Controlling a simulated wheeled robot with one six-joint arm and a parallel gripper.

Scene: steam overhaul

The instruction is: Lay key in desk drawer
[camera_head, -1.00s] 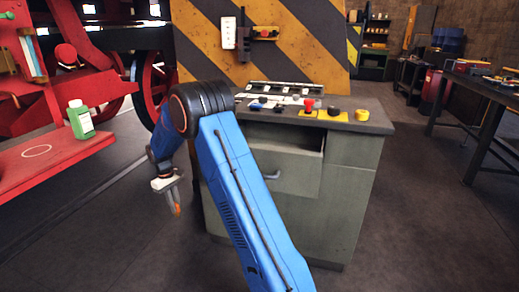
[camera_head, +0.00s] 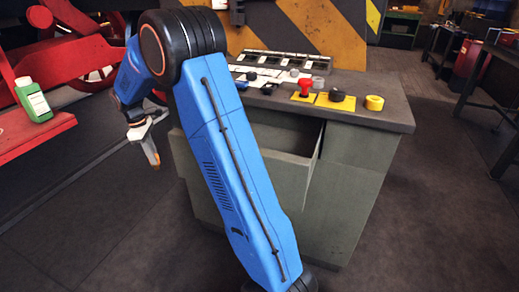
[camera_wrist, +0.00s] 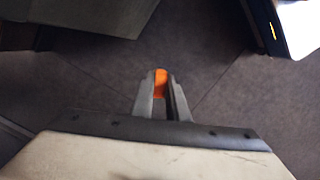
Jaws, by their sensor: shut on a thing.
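My gripper (camera_head: 150,150) hangs in the air left of the grey desk (camera_head: 355,190), pointing down. It is shut on a small orange thing, which shows between the fingertips in the wrist view (camera_wrist: 161,83). This may be the key, but its shape is mostly hidden by the fingers. The desk drawer (camera_head: 288,178) is pulled open below the desktop, to the right of my gripper. My blue arm crosses in front of it and hides its left part and handle. I cannot see what lies inside it.
The desktop carries a red knob (camera_head: 305,86), a black knob (camera_head: 337,95), a yellow knob (camera_head: 374,103) and several small items. A green bottle (camera_head: 33,100) stands on a red ledge at left. A dark workbench is at far right. The floor beneath my gripper is clear.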

